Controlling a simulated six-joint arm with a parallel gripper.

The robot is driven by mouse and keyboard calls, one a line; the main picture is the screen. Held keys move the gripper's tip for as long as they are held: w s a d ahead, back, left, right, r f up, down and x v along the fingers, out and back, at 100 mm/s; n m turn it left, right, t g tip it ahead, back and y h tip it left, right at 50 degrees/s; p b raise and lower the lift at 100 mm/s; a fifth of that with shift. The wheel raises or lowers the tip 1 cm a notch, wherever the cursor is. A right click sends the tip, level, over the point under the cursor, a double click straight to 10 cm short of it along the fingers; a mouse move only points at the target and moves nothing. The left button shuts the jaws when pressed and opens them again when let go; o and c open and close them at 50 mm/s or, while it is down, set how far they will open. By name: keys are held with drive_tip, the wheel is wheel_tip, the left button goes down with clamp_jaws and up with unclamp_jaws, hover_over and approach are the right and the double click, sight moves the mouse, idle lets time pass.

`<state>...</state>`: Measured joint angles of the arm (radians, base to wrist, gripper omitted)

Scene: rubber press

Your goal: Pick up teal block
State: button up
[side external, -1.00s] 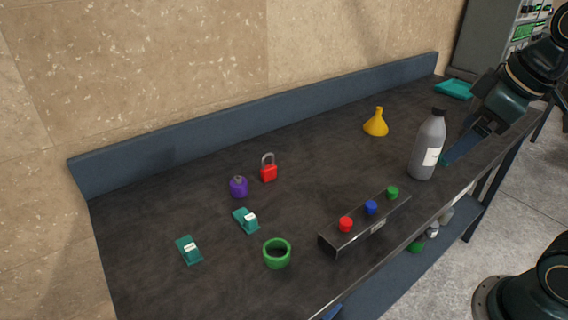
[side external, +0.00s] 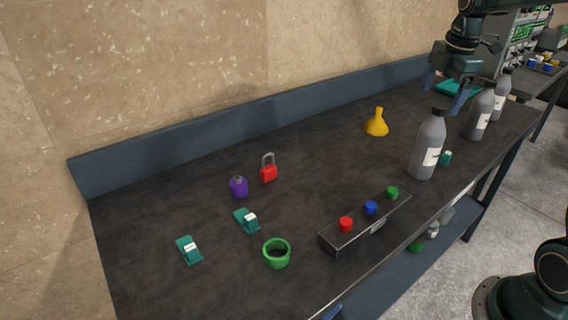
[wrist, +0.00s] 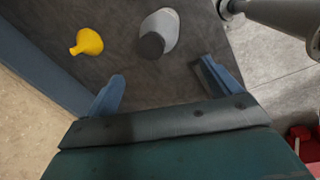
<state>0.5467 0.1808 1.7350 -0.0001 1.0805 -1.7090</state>
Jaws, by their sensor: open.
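Two small teal blocks with white labels lie at the left of the dark bench in the side external view, one (side external: 189,250) nearer the front left and one (side external: 246,220) beside the green ring. A third small teal piece (side external: 446,158) sits just right of the nearest grey bottle, partly hidden by it. My gripper (side external: 446,92) is open and empty, pointing down above the right part of the bench, far from the two left blocks. In the wrist view my open gripper (wrist: 160,84) shows both blue fingers with nothing between them; no teal block shows there.
Several grey bottles (side external: 428,148) stand at the right, near my gripper. A yellow funnel (side external: 376,124), red padlock (side external: 269,172), purple object (side external: 239,187), green ring (side external: 277,254) and button box (side external: 362,231) stand on the bench. The bench's left-middle has free room.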

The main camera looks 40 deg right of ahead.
drive_tip(key=d+f+n+g, duration=0.1)
drive_tip(key=d+f+n, duration=0.65)
drive_tip(key=d, duration=0.65)
drive_tip(key=shift+m+y, duration=0.4)
drive_tip(key=shift+m, duration=0.55)
drive_tip(key=shift+w+d+f, duration=0.1)
drive_tip(key=shift+w+f, duration=0.05)
drive_tip(key=shift+f, duration=2.3)
drive_tip(key=shift+w+d+f, duration=0.1)
drive_tip(key=shift+w+f, duration=0.05)
drive_tip(key=shift+f, duration=2.3)
drive_tip(key=shift+f, duration=0.15)
drive_tip(key=shift+f, duration=2.45)
drive_tip(key=shift+c, duration=0.4)
drive_tip(key=c, duration=1.1)
